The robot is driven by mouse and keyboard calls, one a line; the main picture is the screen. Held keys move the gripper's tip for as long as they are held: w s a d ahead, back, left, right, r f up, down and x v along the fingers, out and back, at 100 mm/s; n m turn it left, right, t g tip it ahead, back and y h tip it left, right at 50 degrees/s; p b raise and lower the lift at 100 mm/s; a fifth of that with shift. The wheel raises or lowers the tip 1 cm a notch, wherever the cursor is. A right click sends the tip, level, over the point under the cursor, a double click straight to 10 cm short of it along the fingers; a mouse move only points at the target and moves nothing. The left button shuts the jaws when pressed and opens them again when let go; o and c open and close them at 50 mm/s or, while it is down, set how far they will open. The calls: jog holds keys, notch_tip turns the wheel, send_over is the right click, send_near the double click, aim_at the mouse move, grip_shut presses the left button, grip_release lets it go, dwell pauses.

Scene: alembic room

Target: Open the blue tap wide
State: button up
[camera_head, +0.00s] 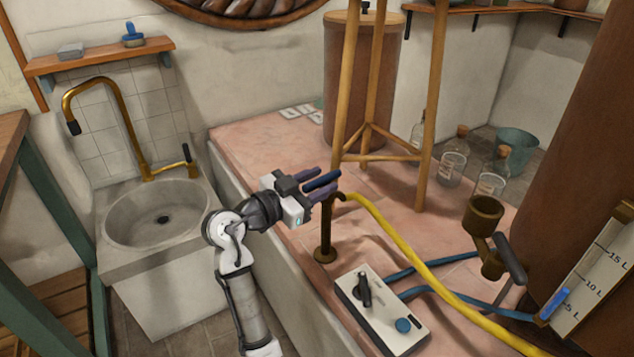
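The blue tap's handle (325,180) is a dark blue bar at the top of a brown standpipe (325,228), which stands on the pink tiled counter. The spout at its top curves right, where a yellow hose begins. My gripper (321,186) reaches in from the left, with one dark purple finger on each side of the blue handle. The fingers are apart. Whether they touch the handle cannot be told. The gripper hides the handle's left end and part of the pipe's top.
A control box (382,312) with a black lever and blue button stands in front of the pipe. The yellow hose (420,268) runs right. A wooden stand (375,90) rises behind. A stone sink (160,215) with a brass faucet (110,95) is left. A brown valve (484,228) is right.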

jog(key=b+v, duration=0.1)
jog(key=v, duration=1.3)
jog(key=shift+d, duration=0.1)
